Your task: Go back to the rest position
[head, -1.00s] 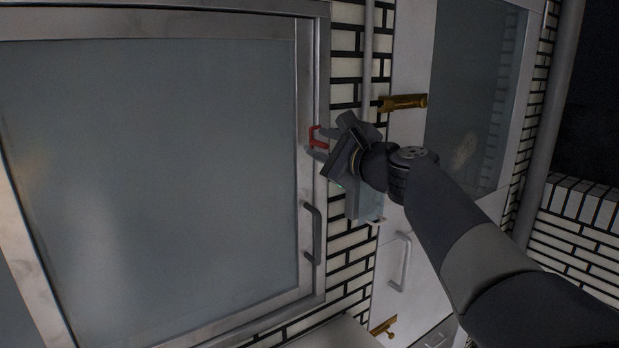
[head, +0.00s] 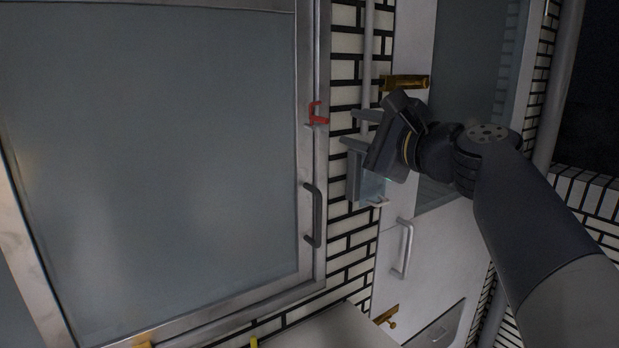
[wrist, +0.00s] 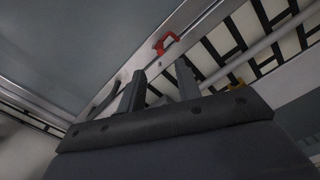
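My gripper (head: 357,130) is open and empty in front of the brick wall strip, right of the cabinet door. Its two fingers also show apart in the wrist view (wrist: 160,88), with nothing between them. A red hook (head: 318,114) sits on the metal frame of the glass-fronted door, a little left of my fingertips and apart from them. The red hook also shows in the wrist view (wrist: 166,43), beyond the fingers.
The frosted cabinet door (head: 160,150) with a dark handle (head: 313,215) fills the left. A brass fitting (head: 405,83) is close behind my gripper. A white door with a pale handle (head: 405,248) stands at the right. A light surface (head: 330,330) lies below.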

